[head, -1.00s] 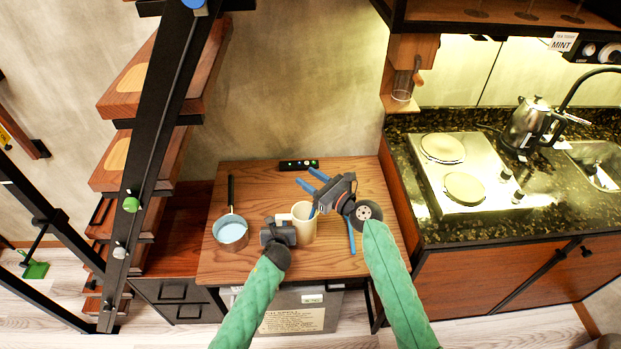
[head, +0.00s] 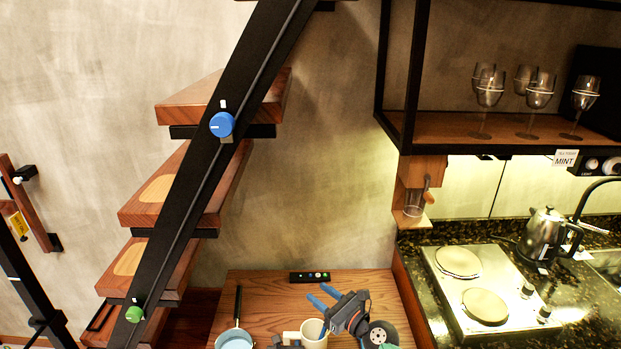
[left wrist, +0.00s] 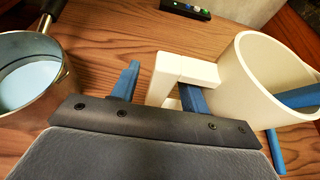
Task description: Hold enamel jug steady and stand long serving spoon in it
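The cream enamel jug (head: 313,334) stands upright on the small wooden table, cut off by the bottom of the head view. In the left wrist view the jug (left wrist: 250,70) is at the right. My left gripper (left wrist: 162,76) has its blue fingers apart, one either side of the jug's handle, with a gap showing beside the left finger. My right gripper (head: 316,292) is above and beside the jug, its two blue fingers apart with nothing visible between them. Another blue piece shows at the jug's mouth. I cannot make out the long serving spoon for certain.
A saucepan (head: 235,338) with pale blue contents is left of the jug. A black power strip (head: 310,277) lies at the table's (head: 260,290) back edge. Stairs (head: 170,190) rise at left; a hob (head: 475,283) and kettle (head: 542,235) stand at right.

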